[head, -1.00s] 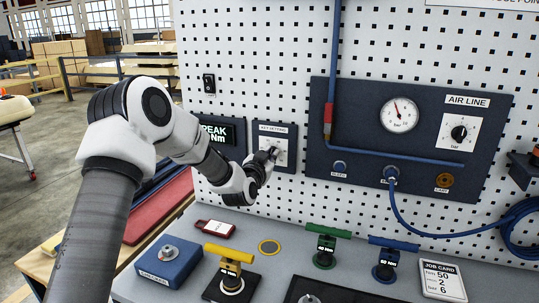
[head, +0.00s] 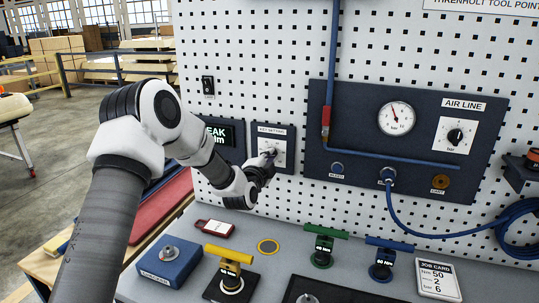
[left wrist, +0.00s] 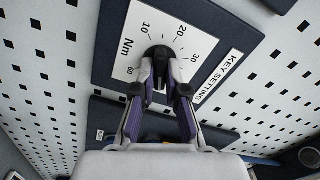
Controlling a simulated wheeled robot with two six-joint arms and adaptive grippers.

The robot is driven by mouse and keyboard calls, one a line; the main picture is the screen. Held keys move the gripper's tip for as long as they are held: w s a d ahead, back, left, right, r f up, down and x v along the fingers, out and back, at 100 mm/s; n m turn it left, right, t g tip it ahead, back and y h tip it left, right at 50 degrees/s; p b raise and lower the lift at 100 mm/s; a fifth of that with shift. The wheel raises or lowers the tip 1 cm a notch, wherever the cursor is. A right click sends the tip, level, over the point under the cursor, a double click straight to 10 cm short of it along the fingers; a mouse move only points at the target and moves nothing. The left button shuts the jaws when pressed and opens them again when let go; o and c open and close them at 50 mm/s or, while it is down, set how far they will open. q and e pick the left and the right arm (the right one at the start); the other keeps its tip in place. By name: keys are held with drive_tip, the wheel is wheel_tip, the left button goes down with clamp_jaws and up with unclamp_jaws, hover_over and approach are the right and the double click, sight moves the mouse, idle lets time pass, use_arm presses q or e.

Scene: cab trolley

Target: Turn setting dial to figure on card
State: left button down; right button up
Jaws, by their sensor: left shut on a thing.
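The key setting dial is a black knob (left wrist: 158,53) on a white plate (head: 272,142) with a dark surround, mounted on the pegboard. In the left wrist view its scale shows 10, 20, 30, 60 and "Nm"; other figures are hidden or unclear. My left gripper (left wrist: 160,82) is shut on the knob, with a finger on each side. In the head view this gripper (head: 266,160) covers part of the plate. I cannot tell where the knob points. The job card (head: 438,280) lies at the bench's right front and reads 50, 2, 6, with 50 beside Nm. My right gripper is not in view.
A dark peak display (head: 222,137) sits left of the dial, partly behind my arm. An air line panel (head: 350,100) with gauge and knob (head: 455,137) is to the right. Yellow (head: 229,255), green (head: 325,232) and blue (head: 389,243) T-handled tools stand on the bench below.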

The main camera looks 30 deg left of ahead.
use_arm(q)
drive_tip(key=shift+m+p, duration=0.3)
drive_tip(key=shift+m, duration=0.8)
drive_tip(key=c, duration=1.2)
unclamp_jaws()
drive_tip(key=shift+w, duration=0.1)
drive_tip(key=v, duration=1.2)
